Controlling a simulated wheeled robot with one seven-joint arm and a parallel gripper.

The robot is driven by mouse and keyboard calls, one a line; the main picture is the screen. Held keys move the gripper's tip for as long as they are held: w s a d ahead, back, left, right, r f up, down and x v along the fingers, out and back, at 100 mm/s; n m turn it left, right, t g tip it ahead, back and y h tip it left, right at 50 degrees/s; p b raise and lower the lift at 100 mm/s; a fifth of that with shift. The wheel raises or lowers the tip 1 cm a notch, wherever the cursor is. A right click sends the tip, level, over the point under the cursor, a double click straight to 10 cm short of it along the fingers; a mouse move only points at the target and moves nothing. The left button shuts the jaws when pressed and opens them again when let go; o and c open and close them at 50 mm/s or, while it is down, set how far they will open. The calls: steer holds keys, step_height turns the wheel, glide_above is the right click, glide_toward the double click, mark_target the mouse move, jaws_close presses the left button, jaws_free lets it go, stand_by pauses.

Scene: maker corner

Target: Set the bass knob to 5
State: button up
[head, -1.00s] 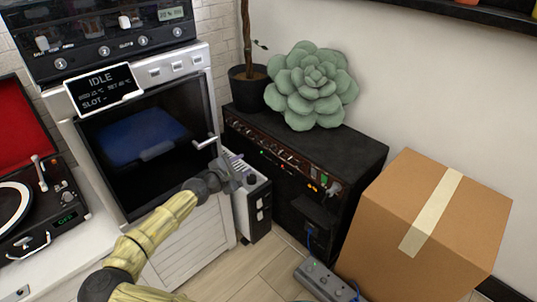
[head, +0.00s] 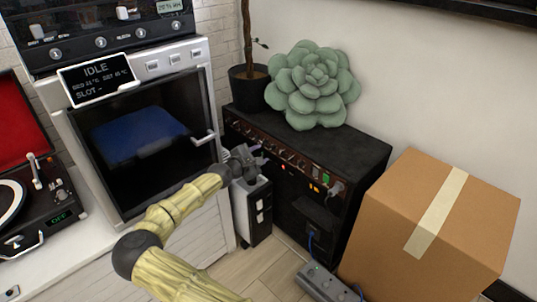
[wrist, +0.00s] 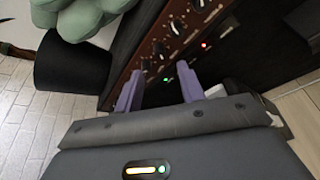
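The black amplifier (head: 352,150) stands against the wall, with a brown control panel (head: 290,156) along its front top. A row of small dark knobs with pale marks runs along the panel; several show in the wrist view, one of them a dark knob (wrist: 158,48). The labels are too small to read, so I cannot tell which is the bass knob or its setting. My gripper (head: 262,160) is in front of the panel's left part. In the wrist view its two purple fingers (wrist: 158,90) are apart, with nothing visibly held between them. The left finger partly covers the panel.
A printer-like machine (head: 140,130) with a door handle stands left of my arm. A cardboard box (head: 425,220) is at the right, and a grey pedal or power strip (head: 322,280) lies on the floor.

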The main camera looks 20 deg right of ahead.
mark_target(271, 149)
steer(key=b+x, duration=0.2)
steer(key=x, duration=0.5)
steer(key=shift+w, duration=0.1)
jaws_close()
